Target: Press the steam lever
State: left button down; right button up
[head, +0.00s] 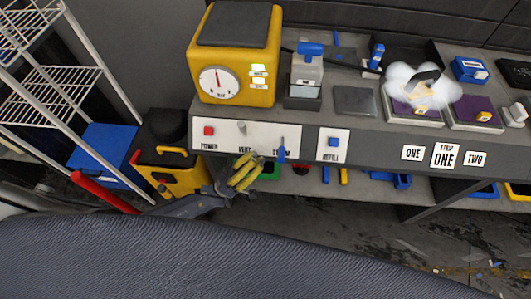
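The steam lever (281,150) is a small blue handle on the right part of the white control panel (222,133) on the bench front. It points downward, and the label under it is partly hidden. My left gripper (246,171), with yellow fingers, is just left of and slightly below the lever, in front of the panel's lower edge. A small gap shows between the fingers and the lever. The fingers are seen at a slant, so I cannot tell whether they are open or shut. Nothing held shows in them. My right gripper is out of view.
The panel also has a red power button (209,131) and a vent knob (242,127). A blue refill button (333,142) is to the right. A yellow gauge box (235,60) stands above. A white cloud (405,83) hangs over the bench pads. A wire rack (60,90) stands left.

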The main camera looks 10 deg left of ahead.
pick_arm(q)
jog(key=shift+v, duration=1.3)
jog(key=shift+w+a, duration=0.1)
jog(key=w+f+n+t+y, duration=0.1)
jog(key=w+f+y, duration=0.1)
jog(key=f+y, duration=0.5)
jog(key=w+f+t+y, duration=0.1)
jog(key=w+f+y, duration=0.15)
jog(key=f, duration=0.75)
jog(key=s+a+f+n+g+y, duration=0.1)
jog(key=s+a+f+g+y, duration=0.2)
jog(key=f, duration=0.7)
jog(key=s+a+f+y, duration=0.25)
jog(key=f+y, duration=0.25)
jog(key=f, duration=0.5)
jog(key=s+a+f+g+y, duration=0.2)
jog(key=s+a+f+g, duration=0.1)
jog(key=s+f, duration=0.45)
jog(key=s+a+f+g+y, duration=0.2)
jog(key=s+f+g+y, duration=0.1)
jog(key=s+f, duration=0.45)
jog(key=s+a+f+g, duration=0.1)
jog(key=s+f+g, duration=0.1)
jog(key=s, duration=0.7)
jog(key=s+f+g+y, duration=0.1)
jog(key=s+f+g, duration=0.2)
jog(key=s, duration=0.6)
jog(key=shift+s+a, duration=0.25)
jog(key=shift+a, duration=0.1)
